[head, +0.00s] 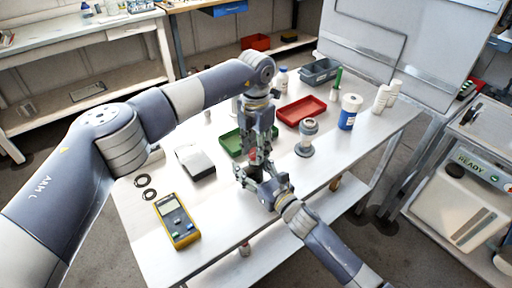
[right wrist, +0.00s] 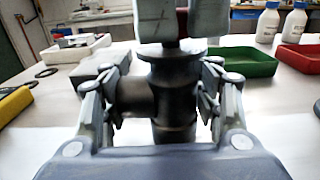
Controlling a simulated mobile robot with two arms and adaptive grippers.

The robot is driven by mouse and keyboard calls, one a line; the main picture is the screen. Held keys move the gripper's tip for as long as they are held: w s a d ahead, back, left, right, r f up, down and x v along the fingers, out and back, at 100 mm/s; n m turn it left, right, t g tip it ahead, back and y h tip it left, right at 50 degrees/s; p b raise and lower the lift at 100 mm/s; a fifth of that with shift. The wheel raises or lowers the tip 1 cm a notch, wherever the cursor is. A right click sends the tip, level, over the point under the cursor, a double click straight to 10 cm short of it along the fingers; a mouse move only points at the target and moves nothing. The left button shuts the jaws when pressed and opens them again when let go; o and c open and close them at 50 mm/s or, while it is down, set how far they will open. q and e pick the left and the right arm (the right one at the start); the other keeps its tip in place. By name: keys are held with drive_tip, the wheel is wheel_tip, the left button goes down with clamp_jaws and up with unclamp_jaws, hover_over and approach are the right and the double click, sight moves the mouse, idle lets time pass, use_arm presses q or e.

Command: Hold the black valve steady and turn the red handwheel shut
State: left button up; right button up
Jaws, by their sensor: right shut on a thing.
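The black valve (right wrist: 172,95) stands upright in the middle of the right wrist view, with a flange on top and a side branch to the left. My right gripper (right wrist: 165,100) has a finger on each side of it and is shut on it. In the head view, my right gripper (head: 256,182) reaches the valve from the lower right. My left gripper (head: 258,156) points down right above the valve. Its fingers also show at the top of the right wrist view, with a little red of the handwheel (right wrist: 182,44) near them. The handwheel is mostly hidden, so the left grip is unclear.
On the white table (head: 222,240) are a yellow meter (head: 177,222), black rings (head: 146,187), a grey-white box (head: 195,162), a green tray (head: 231,143), a red tray (head: 301,110), a grey flanged part (head: 307,137) and a blue-labelled jar (head: 349,112). The front table area is clear.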

use_arm(q)
drive_tip(key=o, duration=0.4)
drive_tip(key=shift+a, duration=0.1)
use_arm(e)
drive_tip(key=shift+d, duration=0.1)
use_arm(q)
wheel_tip(320, 180, up, 12)
idle(0.5)
use_arm(e)
drive_tip(key=o, duration=1.4)
